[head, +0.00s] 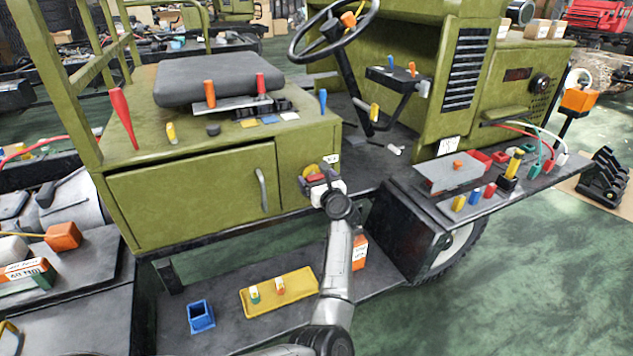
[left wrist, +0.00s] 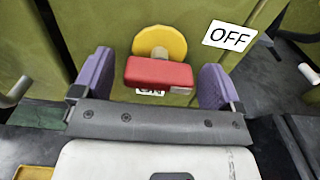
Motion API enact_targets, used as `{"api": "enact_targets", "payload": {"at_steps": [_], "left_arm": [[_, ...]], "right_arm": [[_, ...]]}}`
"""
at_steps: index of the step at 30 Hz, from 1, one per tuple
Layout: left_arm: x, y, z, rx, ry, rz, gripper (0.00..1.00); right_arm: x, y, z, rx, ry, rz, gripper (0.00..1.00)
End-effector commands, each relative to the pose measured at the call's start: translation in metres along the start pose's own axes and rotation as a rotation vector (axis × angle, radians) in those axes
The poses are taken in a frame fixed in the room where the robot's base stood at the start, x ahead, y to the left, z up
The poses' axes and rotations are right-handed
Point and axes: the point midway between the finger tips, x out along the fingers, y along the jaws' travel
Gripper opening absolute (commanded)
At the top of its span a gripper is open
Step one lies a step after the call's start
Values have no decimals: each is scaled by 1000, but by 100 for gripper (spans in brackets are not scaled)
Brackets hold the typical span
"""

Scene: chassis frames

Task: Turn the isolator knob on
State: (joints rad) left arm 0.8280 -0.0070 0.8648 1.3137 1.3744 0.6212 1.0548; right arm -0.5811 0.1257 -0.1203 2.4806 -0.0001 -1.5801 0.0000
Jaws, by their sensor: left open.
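The isolator knob is a red bar handle (left wrist: 158,73) in front of a round yellow disc (left wrist: 160,40) on a green panel. In the left wrist view the bar lies nearly level. A white OFF label (left wrist: 230,34) is at its upper right, and a second white label (left wrist: 150,92) shows just under the bar, mostly hidden. My left gripper (left wrist: 155,72) is open, with one purple finger on each side of the bar and a gap at both ends. In the head view my left gripper (head: 318,182) is at the red knob (head: 315,177). My right gripper is not in view.
The green cabinet door (head: 195,193) with a grey handle is left of the knob. Below are a yellow tray (head: 262,301) and a blue bin (head: 200,316) on a dark step. A dark shelf with coloured parts (head: 480,190) stands to the right.

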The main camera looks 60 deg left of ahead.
Motion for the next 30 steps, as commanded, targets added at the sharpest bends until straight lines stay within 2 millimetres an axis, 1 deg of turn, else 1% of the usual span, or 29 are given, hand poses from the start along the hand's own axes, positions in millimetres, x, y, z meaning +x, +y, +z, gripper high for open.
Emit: {"api": "enact_targets", "payload": {"at_steps": [3, 12, 27, 30], "left_arm": [[4, 0, 0, 0, 0, 1, 92], [5, 0, 0, 1, 0, 0, 92], [5, 0, 0, 1, 0, 0, 44], [4, 0, 0, 2, 0, 0, 42]], "right_arm": [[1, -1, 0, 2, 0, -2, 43], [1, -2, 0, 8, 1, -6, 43], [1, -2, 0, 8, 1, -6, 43], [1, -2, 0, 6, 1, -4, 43]]}}
